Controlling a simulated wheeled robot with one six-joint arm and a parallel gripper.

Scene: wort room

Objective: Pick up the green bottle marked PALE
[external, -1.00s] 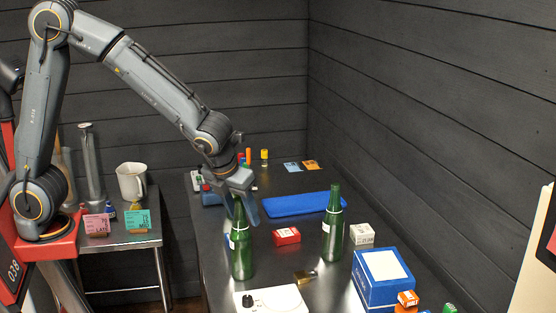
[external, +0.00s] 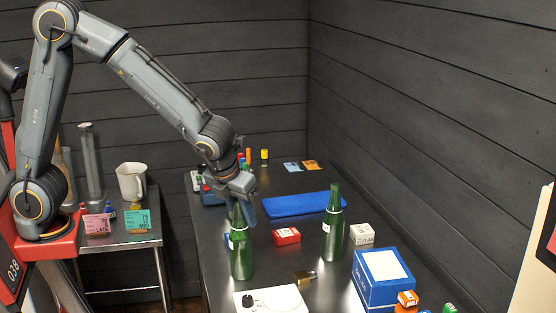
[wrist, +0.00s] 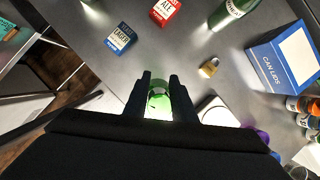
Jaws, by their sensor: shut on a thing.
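A green bottle (external: 241,258) stands upright on the dark worktop at the near left, with a pale label whose wording I cannot read. My gripper (external: 243,211) is shut on its neck from above. In the wrist view the bottle's green top (wrist: 158,101) sits between the two dark fingers of my gripper (wrist: 158,84); its lower part is hidden. A second green bottle (external: 333,232) stands upright to the right, apart from my gripper, and shows at the top of the wrist view (wrist: 228,12). Its label is also unreadable.
A white device with a black knob (external: 270,300) lies just in front of the held bottle. A brass padlock (external: 305,277), a red box (external: 286,236), a blue CAN LIDS box (external: 383,278) and a blue tray (external: 295,204) are around.

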